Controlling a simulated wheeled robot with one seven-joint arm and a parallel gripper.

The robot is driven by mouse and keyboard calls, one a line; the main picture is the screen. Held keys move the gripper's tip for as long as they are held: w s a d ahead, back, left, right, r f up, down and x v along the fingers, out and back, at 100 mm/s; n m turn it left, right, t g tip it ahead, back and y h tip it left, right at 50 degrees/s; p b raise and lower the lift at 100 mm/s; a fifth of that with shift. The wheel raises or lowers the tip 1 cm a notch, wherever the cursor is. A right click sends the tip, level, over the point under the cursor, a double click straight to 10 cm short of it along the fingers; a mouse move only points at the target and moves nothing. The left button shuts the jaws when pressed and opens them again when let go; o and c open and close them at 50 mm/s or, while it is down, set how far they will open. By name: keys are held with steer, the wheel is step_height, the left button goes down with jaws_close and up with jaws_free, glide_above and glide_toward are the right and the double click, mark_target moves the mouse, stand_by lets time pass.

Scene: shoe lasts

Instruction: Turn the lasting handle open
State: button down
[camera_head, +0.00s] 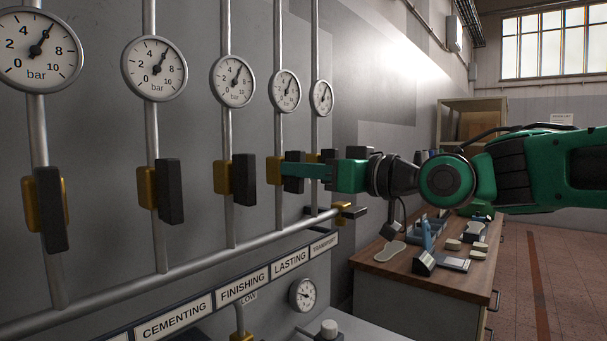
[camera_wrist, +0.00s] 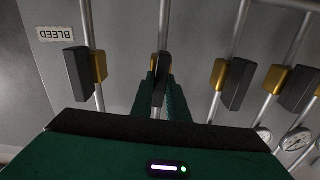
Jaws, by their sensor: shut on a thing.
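The lasting handle is a dark upright bar (camera_head: 293,185) on a brass valve body (camera_head: 273,170), on the pipe above the LASTING label (camera_head: 290,262). It stands in line with its pipe. My gripper (camera_head: 291,171) reaches in from the right and is shut on this handle, its green fingers covering the bar's middle. In the wrist view, the lasting handle (camera_wrist: 159,95) lies between my two green fingers (camera_wrist: 160,92), with a little brass behind it. The lasting gauge (camera_head: 285,91) above shows its needle pointing up and slightly right.
Similar handles stand on neighbouring pipes: the finishing handle (camera_head: 243,180), the cementing handle (camera_head: 169,191) and one at far left (camera_head: 50,210). A wooden bench (camera_head: 450,272) with tools stands at right, below my arm.

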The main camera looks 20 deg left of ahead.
steer(key=shift+w+d+f+n, duration=0.15)
steer(key=shift+f+n, duration=0.2)
steer(key=shift+n, duration=0.15)
steer(key=c, duration=1.7)
jaws_free()
steer(key=shift+w, duration=0.1)
steer(key=shift+r, duration=0.15)
steer(key=shift+s, duration=0.2)
steer(key=v, duration=1)
steer(key=shift+d, duration=0.3)
